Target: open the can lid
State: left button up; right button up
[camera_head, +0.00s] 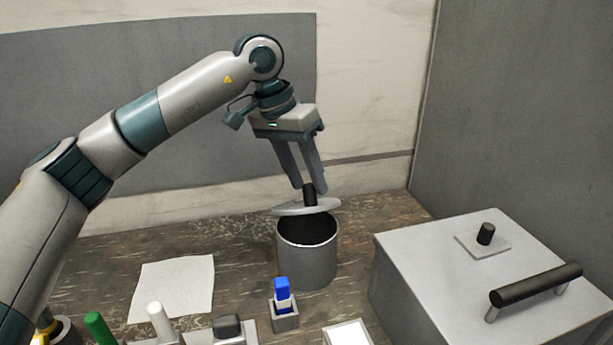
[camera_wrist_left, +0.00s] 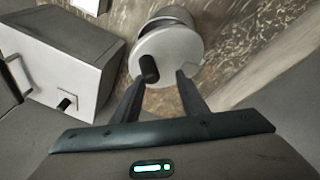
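The grey can (camera_head: 307,262) stands on the table in the middle of the head view, its dark inside showing. Its light disc lid (camera_head: 287,210) sits tilted above the mouth, clear of the near rim; I cannot tell if it touches the far rim. The lid's black knob (camera_head: 309,192) is between the fingertips of my left gripper (camera_head: 310,187). In the left wrist view the lid (camera_wrist_left: 178,52) partly covers the can; the knob (camera_wrist_left: 149,69) lies close to one finger, with a gap to the other, so a firm hold is unclear. My right gripper is out of view.
A grey box (camera_head: 410,265) with a black handle (camera_head: 535,284) and a knob stands right of the can. A blue-capped item (camera_head: 282,290) in a holder is in front. White paper (camera_head: 172,287) lies left. More small items line the front edge.

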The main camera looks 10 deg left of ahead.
pick_arm(q)
jog(key=shift+r, duration=0.1)
